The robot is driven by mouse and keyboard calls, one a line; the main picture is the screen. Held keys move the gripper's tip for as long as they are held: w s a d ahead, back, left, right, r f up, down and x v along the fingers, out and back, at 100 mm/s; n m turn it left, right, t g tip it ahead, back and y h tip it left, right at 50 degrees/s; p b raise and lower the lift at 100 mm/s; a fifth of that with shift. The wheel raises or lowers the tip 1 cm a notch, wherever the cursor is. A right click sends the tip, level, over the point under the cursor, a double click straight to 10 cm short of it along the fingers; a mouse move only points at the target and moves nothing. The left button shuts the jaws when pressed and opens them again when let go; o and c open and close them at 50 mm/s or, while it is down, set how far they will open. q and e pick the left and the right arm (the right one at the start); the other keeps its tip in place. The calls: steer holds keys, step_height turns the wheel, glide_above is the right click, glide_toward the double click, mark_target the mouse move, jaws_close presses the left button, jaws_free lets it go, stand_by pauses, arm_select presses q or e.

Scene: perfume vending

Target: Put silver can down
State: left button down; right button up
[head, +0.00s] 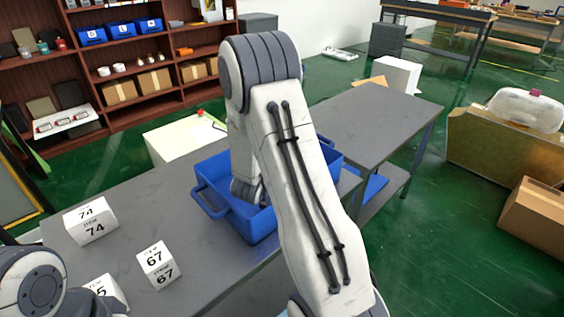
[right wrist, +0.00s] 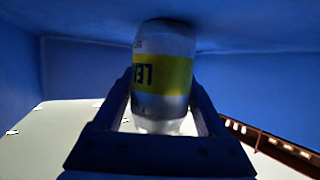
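The silver can (right wrist: 163,42) has a yellow band with dark lettering. In the right wrist view it stands between the fingers of my right gripper (right wrist: 162,88), which appear closed against its sides. The can's far end meets or nearly meets a dark blue surface of the blue crate (head: 210,168), with a shadow around it; exact contact is hard to tell. In the head view my right arm reaches down into the crate and hides the can and gripper. My left gripper is out of view; only part of that arm shows at the lower left.
The crate sits on a grey table (head: 120,225). White number blocks marked 74 (head: 90,220) and 67 (head: 158,265) stand left of it, with another partly hidden (head: 105,292). A second grey table (head: 375,115) is at right. Brown shelves (head: 140,60) stand behind.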

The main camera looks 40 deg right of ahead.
steer(key=shift+o, duration=0.6)
steer(key=shift+r, duration=0.1)
steer(key=shift+r, duration=0.2)
steer(key=v, duration=0.7)
steer(key=shift+s+a+p, duration=0.1)
steer(key=shift+a+p, duration=0.1)
steer(key=shift+p, duration=0.1)
